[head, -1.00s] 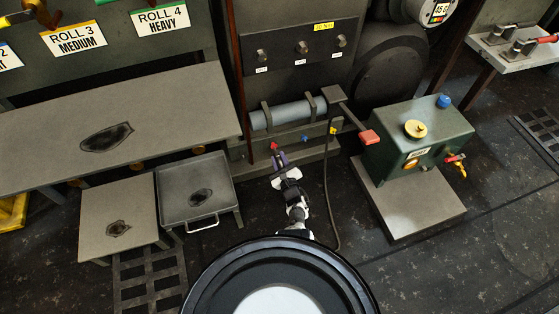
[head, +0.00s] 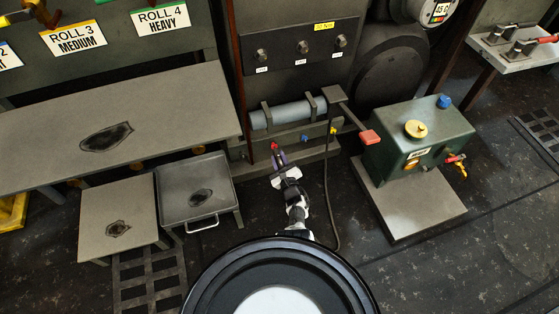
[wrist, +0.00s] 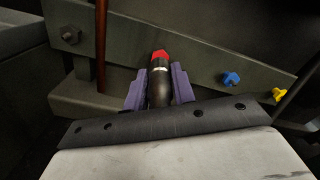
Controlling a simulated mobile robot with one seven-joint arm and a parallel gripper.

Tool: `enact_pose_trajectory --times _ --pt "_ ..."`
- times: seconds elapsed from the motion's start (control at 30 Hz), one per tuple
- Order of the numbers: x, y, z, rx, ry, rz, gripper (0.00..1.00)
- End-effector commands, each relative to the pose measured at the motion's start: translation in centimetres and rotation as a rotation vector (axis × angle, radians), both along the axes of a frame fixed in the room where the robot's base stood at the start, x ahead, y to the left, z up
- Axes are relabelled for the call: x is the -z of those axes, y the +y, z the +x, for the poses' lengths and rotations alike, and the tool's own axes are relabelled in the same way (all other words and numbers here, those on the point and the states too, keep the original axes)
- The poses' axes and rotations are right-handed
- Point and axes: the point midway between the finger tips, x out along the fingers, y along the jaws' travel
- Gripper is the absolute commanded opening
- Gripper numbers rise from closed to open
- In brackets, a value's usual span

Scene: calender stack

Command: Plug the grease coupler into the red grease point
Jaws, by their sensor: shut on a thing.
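My gripper (wrist: 158,92) has purple fingers, shut on the dark grease coupler (wrist: 159,88), which has a pale ring near its front. In the wrist view the coupler points up at the red grease point (wrist: 160,56) on the grey rail. The two overlap in line, and I cannot tell whether the coupler is seated on it. In the head view the red grease point (head: 274,146) is just beyond my gripper (head: 279,159). The coupler is mostly hidden there by the fingers.
A blue point (wrist: 231,79) and a yellow point (wrist: 279,95) sit to the right on the same rail. A dark hose (head: 327,190) hangs right of my arm. A metal tray table (head: 177,210) stands left, and a green box (head: 420,135) right.

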Motion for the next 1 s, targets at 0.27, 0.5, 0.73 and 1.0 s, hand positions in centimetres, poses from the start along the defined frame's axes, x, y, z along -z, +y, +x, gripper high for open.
enact_pose_trajectory --times 0.27,0.5,0.73,1.0 --pt "0.0 0.2 0.6 -0.001 -0.001 0.0 0.0" --pt "0.0 0.4 1.1 -0.001 -0.001 0.0 0.0" --pt "0.0 0.6 1.7 -0.001 -0.002 0.0 0.0" --pt "-0.1 0.6 1.9 -0.001 -0.002 0.0 0.32"
